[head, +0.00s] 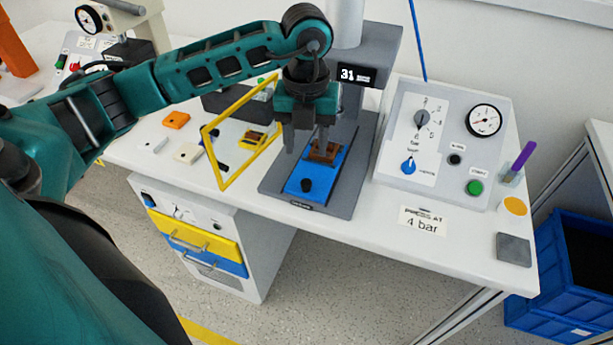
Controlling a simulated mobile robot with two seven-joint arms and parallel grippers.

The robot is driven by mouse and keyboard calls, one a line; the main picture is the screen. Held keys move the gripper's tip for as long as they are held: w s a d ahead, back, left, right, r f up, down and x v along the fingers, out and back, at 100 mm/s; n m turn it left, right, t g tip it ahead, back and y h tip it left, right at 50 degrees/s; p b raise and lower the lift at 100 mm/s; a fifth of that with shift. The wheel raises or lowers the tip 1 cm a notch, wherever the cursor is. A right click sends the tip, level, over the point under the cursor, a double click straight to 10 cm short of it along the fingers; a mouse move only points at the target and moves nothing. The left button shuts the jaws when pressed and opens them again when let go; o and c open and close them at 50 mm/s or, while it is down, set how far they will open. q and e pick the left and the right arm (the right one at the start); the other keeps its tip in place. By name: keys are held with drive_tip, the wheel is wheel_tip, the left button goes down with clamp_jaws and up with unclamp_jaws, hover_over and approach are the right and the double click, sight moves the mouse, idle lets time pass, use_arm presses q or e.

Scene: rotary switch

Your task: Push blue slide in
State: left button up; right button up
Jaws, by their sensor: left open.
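The blue slide (297,188) lies on the grey base of the press (345,199), with a black round knob (306,185) near its front end. A brown part (325,150) sits on the slide's rear part. My left gripper (306,146) hangs down over the slide with its fingers apart, one on each side near the brown part. Whether a finger touches the brown part I cannot tell. The arm hides part of the press head. My right gripper does not show.
A yellow-framed clear guard (211,148) stands open left of the press. Right of it is a control panel (391,166) with a rotary switch (421,119), blue knob (408,165), gauge (484,121) and green button (474,188).

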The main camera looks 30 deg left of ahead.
sight(306, 182)
use_arm(q)
wheel_tip(306, 182, down, 10)
drive_tip(key=shift+f, duration=0.1)
idle(0.4)
clamp_jaws()
idle(0.5)
